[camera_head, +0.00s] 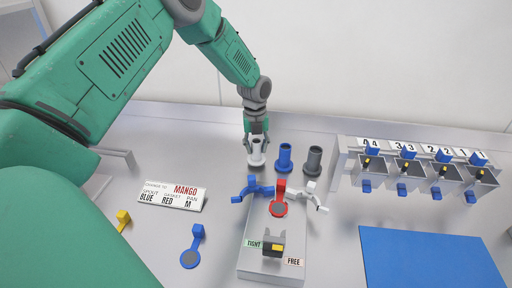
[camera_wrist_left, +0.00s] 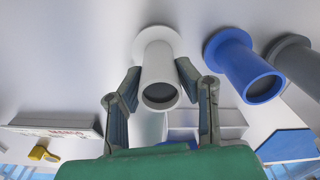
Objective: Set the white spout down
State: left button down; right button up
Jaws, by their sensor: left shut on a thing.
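The white spout (camera_head: 257,154) is upright at the back of the table, left of the blue spout (camera_head: 284,158) and the grey spout (camera_head: 313,161). My left gripper (camera_head: 256,137) comes down on it from above and is shut on it. In the left wrist view the fingers (camera_wrist_left: 159,82) lie on both sides of the white spout's tube (camera_wrist_left: 158,62), and its wide flange points away from the gripper. Its flange is at or very near the table surface; I cannot tell if it touches. My right gripper is not in view.
In front stands a grey fixture (camera_head: 255,262) with blue and white arms, a red gasket piece (camera_head: 279,208) and a clamp (camera_head: 273,244). A sign (camera_head: 172,196) reads mango, spout blue, gasket red. Numbered dispensers (camera_head: 420,172) and a blue mat (camera_head: 428,258) are at right.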

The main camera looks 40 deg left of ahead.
pick_arm(q)
jog(key=shift+a+f, duration=0.1)
jog(key=shift+f, duration=0.3)
jog(key=shift+a+f+b, duration=0.1)
jog(key=shift+f+b, duration=0.1)
jog(key=shift+b, duration=0.1)
jog(key=c, duration=1.1)
grip_release()
jog(key=shift+r, duration=0.1)
jog(key=shift+r, duration=0.45)
notch_tip(320, 180, up, 11)
jog(key=shift+a+f, duration=0.1)
